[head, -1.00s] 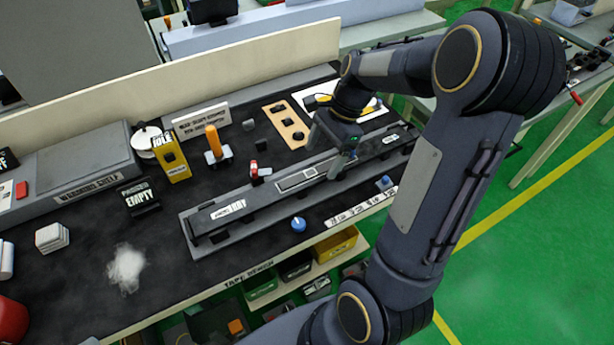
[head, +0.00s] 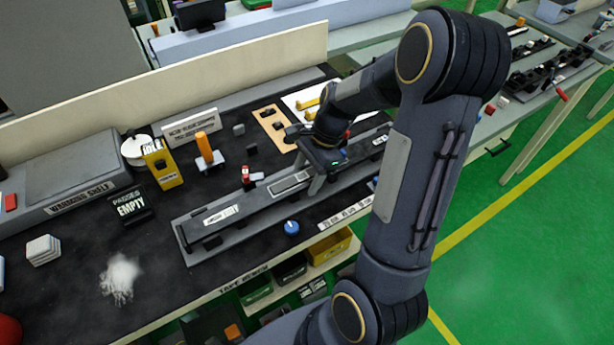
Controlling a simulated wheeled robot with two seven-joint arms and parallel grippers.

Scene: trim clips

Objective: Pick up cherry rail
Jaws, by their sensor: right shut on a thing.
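A long dark rail (head: 252,203) lies in a grey tray-like fixture (head: 205,252) along the front of the bench, with a white label near its left end. No cherry colour shows on it. My right gripper (head: 318,185) is over the right half of the fixture, fingers pointing down, just right of a pale grey plate (head: 290,183). It appears shut on the dark rail, though its fingertips are small and partly hidden by the hand. The rail still looks seated in the fixture. My left gripper is out of view.
A small red-topped piece (head: 246,178) stands behind the fixture and a blue knob (head: 291,227) in front. An orange-handled tool (head: 205,150), a yellow stand (head: 160,165) and a tan holed board (head: 273,127) are farther back.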

